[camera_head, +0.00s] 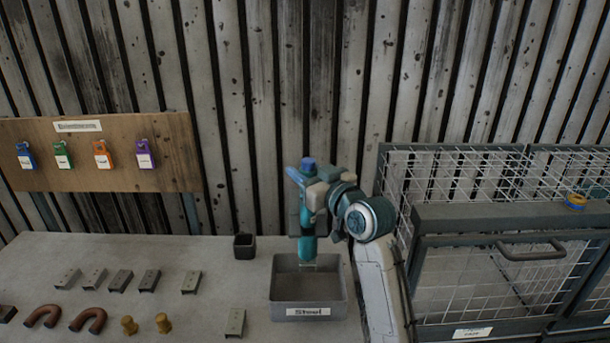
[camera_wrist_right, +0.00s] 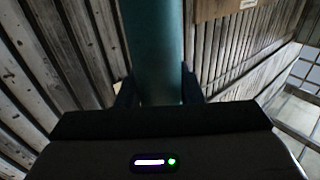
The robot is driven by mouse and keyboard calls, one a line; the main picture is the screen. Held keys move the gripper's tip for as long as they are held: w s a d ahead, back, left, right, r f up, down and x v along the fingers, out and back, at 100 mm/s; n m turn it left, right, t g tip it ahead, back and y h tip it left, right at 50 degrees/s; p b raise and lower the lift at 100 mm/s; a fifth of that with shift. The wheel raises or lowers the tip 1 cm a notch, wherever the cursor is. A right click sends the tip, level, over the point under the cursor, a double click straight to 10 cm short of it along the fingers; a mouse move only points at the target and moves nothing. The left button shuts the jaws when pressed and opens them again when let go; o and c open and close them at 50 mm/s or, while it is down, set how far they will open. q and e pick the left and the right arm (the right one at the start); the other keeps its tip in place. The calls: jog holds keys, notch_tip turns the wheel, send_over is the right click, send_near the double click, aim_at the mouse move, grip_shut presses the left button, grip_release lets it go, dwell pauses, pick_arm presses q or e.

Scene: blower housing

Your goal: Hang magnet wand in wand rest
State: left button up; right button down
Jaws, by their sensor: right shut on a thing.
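The magnet wand (camera_head: 307,248) is a teal cylinder held roughly upright, its lower end over the grey bin. My right gripper (camera_head: 308,207) is shut on it, and in the right wrist view the wand (camera_wrist_right: 153,50) stands between the two dark fingers (camera_wrist_right: 158,92). The arm hides part of the wand in the head view. A small dark open-topped holder (camera_head: 244,247) stands on the table left of the bin; it may be the wand rest, but I cannot tell for sure. My left gripper is not in view.
The grey bin (camera_head: 308,312) has a label that seems to read "Steel". Metal channel pieces (camera_head: 235,322), brown U-shaped pieces (camera_head: 88,320) and brass-coloured parts (camera_head: 162,323) lie on the table (camera_head: 180,250). A wire cage (camera_head: 470,285) stands right. A board (camera_head: 100,180) carries coloured tags.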

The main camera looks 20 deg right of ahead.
dwell(0.3)
jog(key=c, duration=0.9)
grip_release()
jog(key=shift+s, duration=0.1)
jog(key=shift+f, duration=0.1)
jog(key=shift+s, duration=0.15)
jog(key=b+v, duration=0.4)
jog(key=v, duration=0.6)
jog(key=shift+s, duration=0.2)
